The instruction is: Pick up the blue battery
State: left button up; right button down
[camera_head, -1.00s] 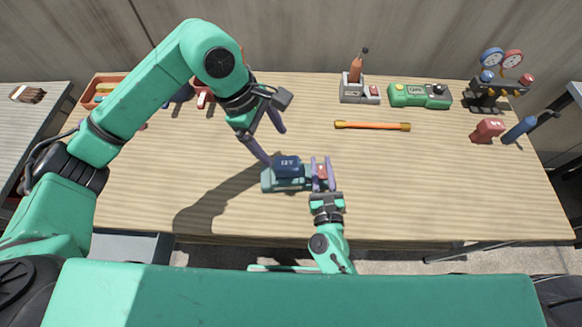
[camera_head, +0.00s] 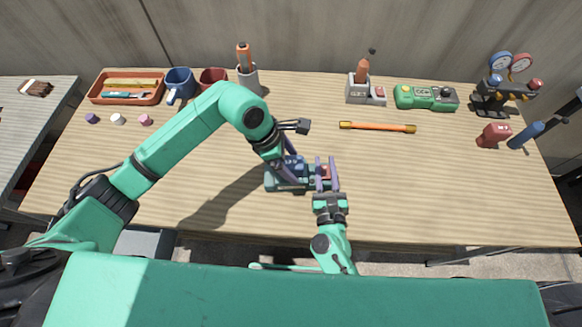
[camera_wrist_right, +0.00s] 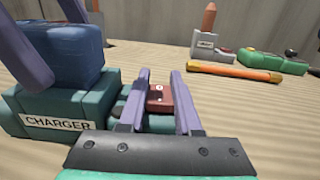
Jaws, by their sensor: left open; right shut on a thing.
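The blue battery (camera_head: 299,171) sits upright in the teal charger (camera_head: 284,187) near the front middle of the table. In the right wrist view the battery (camera_wrist_right: 68,56) stands above the charger's label (camera_wrist_right: 57,122). My left gripper (camera_head: 291,166) is open, with its fingers down around the battery and partly hiding it in the head view; one finger passes in front of it in the wrist view. My right gripper (camera_wrist_right: 161,98) is shut on the charger's right end, its fingers on both sides of the red block (camera_wrist_right: 159,98) there.
A green device (camera_head: 426,97), a grey holder (camera_head: 365,90) and a gauge set (camera_head: 506,85) stand at the back. An orange tray (camera_head: 127,87) and mugs (camera_head: 180,83) stand back left. The front right is clear.

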pick_arm(q)
grip_shut()
jog(key=shift+r, duration=0.1)
notch_tip(320, 180, up, 10)
pick_arm(e)
jog(key=shift+c, duration=0.4)
grip_release()
